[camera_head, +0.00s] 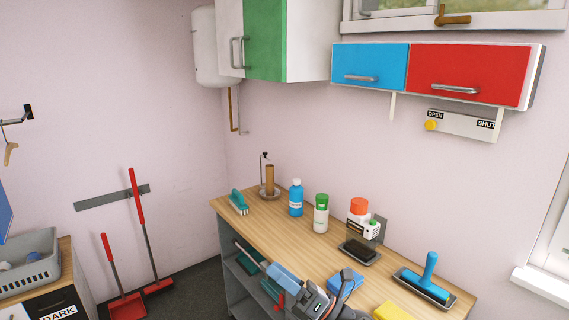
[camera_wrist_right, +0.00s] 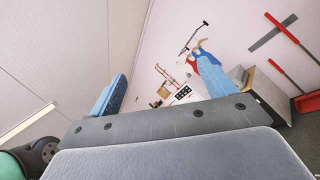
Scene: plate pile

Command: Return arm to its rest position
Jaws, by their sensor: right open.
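My right gripper (camera_head: 284,277) shows at the bottom middle of the head view, in front of the wooden worktop's (camera_head: 262,217) front edge. Its light blue finger pad and dark grey body are visible there. In the right wrist view the two blue fingers of the gripper (camera_wrist_right: 160,86) stand apart, with nothing between them. The gripper is open and empty. My left gripper is in neither view.
Blue (camera_head: 368,67) and red (camera_head: 465,74) cabinets hang above.

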